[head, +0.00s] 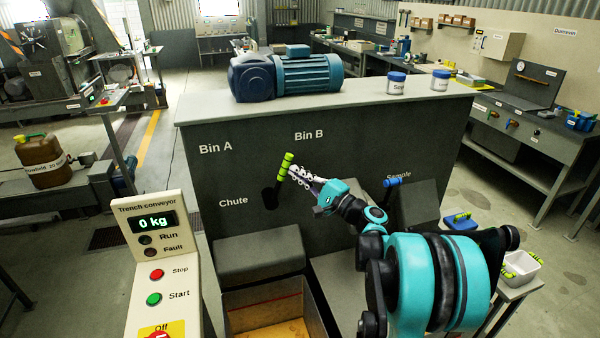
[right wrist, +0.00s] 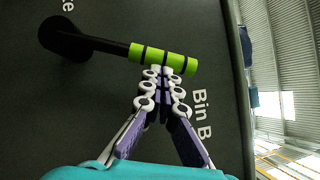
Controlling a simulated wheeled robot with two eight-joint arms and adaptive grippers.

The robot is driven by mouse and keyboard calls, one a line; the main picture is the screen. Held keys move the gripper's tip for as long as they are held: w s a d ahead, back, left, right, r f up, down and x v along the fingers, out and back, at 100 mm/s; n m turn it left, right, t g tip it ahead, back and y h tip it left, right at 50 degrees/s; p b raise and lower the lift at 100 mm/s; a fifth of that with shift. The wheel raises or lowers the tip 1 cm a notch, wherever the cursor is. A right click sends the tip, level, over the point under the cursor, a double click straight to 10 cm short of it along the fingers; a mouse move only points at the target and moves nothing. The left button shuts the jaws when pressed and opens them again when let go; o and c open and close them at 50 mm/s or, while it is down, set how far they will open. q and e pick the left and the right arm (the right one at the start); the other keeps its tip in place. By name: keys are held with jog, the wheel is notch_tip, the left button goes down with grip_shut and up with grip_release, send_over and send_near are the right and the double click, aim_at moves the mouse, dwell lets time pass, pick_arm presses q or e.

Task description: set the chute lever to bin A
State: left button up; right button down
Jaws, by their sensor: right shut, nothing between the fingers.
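The chute lever has a yellow-green grip (head: 285,166) with black bands on a dark shaft. It rises from a dark round pivot (head: 269,198) beside the "Chute" label and leans up and right, toward the "Bin B" label (head: 309,135). The "Bin A" label (head: 215,148) is up and left of it. My right gripper (head: 296,172) is shut and empty at the right side of the grip. In the right wrist view its fingertips (right wrist: 160,72) are at the edge of the grip (right wrist: 163,58); whether they touch cannot be told. My left gripper is not in view.
A blue motor (head: 287,75) and two jars (head: 396,83) stand on the cabinet top (head: 340,101). A blue-handled sample lever (head: 393,182) is right of my gripper. An open bin (head: 262,290) is below the chute. The conveyor control post (head: 155,250) stands at the left front.

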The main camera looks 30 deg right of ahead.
jog(key=w+a+r+n+g+h+p, duration=0.1)
jog(key=w+a+r+n+g+p, duration=0.1)
jog(key=a+n+g+p, duration=0.2)
jog(key=shift+w+a+n+p, duration=0.2)
jog(key=shift+a+n+p, duration=1.1)
jog(key=shift+a+p, duration=1.25)
jog(key=shift+a+r+b, duration=0.1)
jog(key=shift+a+b, duration=0.45)
